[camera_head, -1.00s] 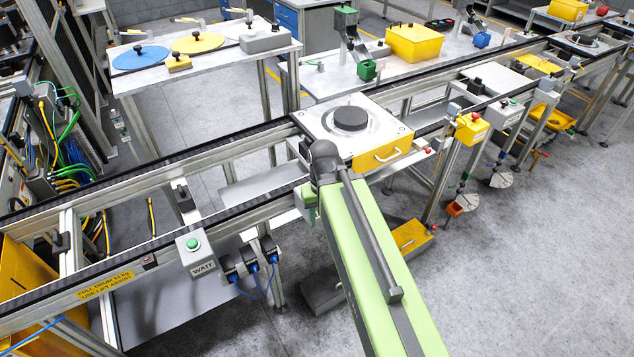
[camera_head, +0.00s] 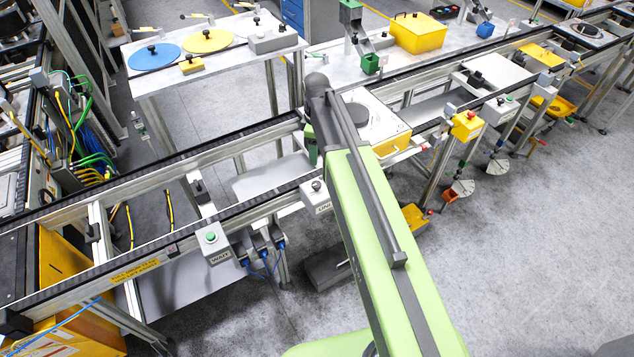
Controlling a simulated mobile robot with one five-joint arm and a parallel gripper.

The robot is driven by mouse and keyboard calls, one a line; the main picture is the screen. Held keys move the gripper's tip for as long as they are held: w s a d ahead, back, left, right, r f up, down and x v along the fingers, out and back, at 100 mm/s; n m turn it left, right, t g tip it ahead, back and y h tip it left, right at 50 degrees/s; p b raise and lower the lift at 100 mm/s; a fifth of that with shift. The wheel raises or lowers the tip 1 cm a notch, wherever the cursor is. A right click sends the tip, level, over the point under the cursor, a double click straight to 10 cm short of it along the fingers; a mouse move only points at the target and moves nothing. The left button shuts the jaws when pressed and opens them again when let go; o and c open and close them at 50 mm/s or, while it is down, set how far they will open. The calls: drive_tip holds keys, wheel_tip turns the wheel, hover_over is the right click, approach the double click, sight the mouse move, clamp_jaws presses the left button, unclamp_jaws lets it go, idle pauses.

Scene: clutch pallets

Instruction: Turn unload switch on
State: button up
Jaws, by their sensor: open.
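A pale grey switch box (camera_head: 315,196) with a dark knob sits on the front rail of the conveyor, left of my light green arm. My arm covers the right part of its label, so only the first letters show and I cannot read it in full. The knob's on or off position is too small to tell. My gripper (camera_head: 312,156) is partly seen as a dark green end at the left edge of my arm, just above the knob in the picture. Its fingers are mostly hidden, and I see nothing held.
A grey WAIT box (camera_head: 212,240) with a green button hangs on the rail to the left. A yellow-fronted pallet with a dark disc (camera_head: 354,114) sits on the conveyor behind my arm. A yellow switch box (camera_head: 466,126) stands to the right.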

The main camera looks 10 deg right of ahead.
sight(317, 183)
wheel_tip(317, 183, down, 16)
drive_tip(key=b, duration=1.5)
drive_tip(key=shift+r, duration=0.1)
clamp_jaws()
drive_tip(key=shift+w, duration=0.1)
